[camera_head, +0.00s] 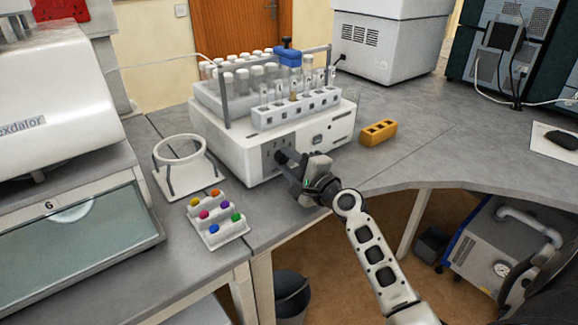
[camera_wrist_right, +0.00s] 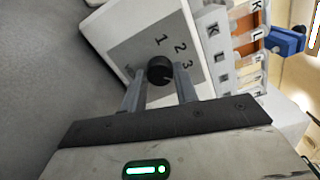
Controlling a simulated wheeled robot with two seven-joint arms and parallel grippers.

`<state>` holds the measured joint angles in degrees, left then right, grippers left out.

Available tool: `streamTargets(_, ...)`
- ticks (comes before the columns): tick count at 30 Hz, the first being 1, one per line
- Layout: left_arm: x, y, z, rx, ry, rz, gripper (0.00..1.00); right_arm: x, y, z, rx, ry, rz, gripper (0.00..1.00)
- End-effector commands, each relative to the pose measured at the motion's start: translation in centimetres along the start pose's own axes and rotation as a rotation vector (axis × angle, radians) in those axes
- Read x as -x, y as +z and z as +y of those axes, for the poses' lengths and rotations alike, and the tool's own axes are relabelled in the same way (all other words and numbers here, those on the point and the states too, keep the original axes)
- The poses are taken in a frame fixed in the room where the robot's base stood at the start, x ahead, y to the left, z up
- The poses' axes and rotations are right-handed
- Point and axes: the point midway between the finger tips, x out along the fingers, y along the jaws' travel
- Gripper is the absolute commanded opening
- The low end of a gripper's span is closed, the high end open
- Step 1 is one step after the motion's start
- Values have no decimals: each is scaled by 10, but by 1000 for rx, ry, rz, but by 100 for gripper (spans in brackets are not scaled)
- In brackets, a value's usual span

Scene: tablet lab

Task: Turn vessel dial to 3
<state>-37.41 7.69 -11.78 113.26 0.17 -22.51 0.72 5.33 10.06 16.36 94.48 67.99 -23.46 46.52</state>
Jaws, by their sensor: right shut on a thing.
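The vessel dial is a round black knob (camera_wrist_right: 160,71) on a dark grey panel (camera_wrist_right: 140,48) marked 1, 2 and 3. The panel (camera_head: 268,158) is on the front of the white vessel machine (camera_head: 233,150). In the wrist view the fingers of my right gripper (camera_wrist_right: 161,78) stand on both sides of the knob, shut on it. In the head view my right gripper (camera_head: 284,158) reaches the panel and hides the knob. I cannot tell which number the knob points to. My left gripper is not in view.
The machine carries a rack of tubes (camera_head: 298,112) and white-capped bottles (camera_head: 242,80). A ring stand (camera_head: 165,183) and a white block with coloured caps (camera_head: 218,238) stand left of it. An orange block (camera_head: 378,133) lies to the right.

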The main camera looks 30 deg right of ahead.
Motion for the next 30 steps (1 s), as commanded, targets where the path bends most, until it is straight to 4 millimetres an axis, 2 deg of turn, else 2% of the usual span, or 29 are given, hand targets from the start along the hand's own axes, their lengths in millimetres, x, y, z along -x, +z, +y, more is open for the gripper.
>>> streamTargets(6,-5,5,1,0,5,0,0,0,-1,2,176,2,-1,7)
streamTargets(15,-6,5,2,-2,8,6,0,0,0,2,348,2,0,7)
streamTargets(30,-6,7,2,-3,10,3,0,0,0,1,421,2,0,7)
